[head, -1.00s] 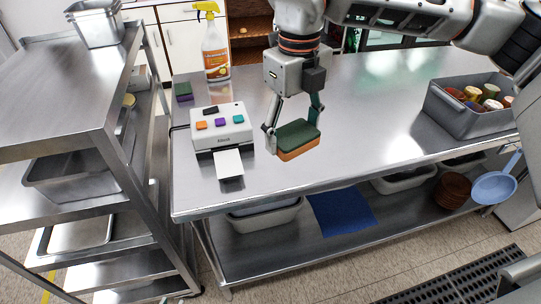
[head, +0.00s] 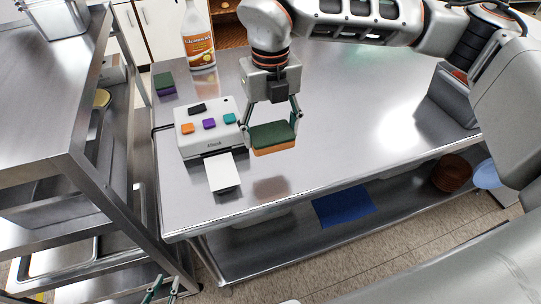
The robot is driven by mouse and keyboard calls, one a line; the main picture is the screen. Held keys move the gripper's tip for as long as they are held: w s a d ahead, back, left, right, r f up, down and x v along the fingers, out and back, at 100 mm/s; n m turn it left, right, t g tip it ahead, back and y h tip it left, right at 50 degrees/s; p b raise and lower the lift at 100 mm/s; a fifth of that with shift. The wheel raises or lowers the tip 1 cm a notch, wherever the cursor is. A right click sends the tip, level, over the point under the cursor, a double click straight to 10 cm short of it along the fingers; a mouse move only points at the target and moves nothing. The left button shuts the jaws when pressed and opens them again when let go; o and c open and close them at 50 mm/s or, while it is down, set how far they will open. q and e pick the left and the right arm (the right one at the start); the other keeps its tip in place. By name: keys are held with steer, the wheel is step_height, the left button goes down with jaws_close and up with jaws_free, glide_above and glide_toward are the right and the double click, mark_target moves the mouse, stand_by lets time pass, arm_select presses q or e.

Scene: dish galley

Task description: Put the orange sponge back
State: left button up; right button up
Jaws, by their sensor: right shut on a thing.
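The orange sponge (head: 274,150), with a dark green top layer, is held level in my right gripper (head: 271,136). The gripper points down and is shut on the sponge's two ends. Its reflection shows on the steel table (head: 330,150) below, with a gap between. A second sponge (head: 164,84), green over purple, lies at the table's back left. My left gripper (head: 162,289) shows only at the bottom left edge, low beside the shelf rack; its fingertips are apart and nothing is seen between them.
A white box (head: 211,143) with black, orange, purple and teal buttons and a white sheet stands just left of the held sponge. A spray bottle (head: 198,38) stands behind it. A grey bin (head: 446,98) is at right, partly hidden by my arm. A steel rack (head: 95,185) stands left.

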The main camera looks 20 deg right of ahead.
glide_above(271, 166)
step_height(271, 166, down, 5)
steer(key=shift+r, duration=0.2)
step_height(271, 166, down, 4)
steer(key=shift+f, duration=0.2)
arm_select(q)
steer(key=shift+w+r, duration=0.35)
steer(key=shift+r, duration=0.1)
arm_select(e)
steer(key=shift+a, duration=0.1)
arm_select(q)
steer(key=shift+f, duration=0.1)
arm_select(e)
steer(key=shift+f, duration=0.15)
steer(key=o, duration=1.2)
steer(key=shift+c, duration=0.2)
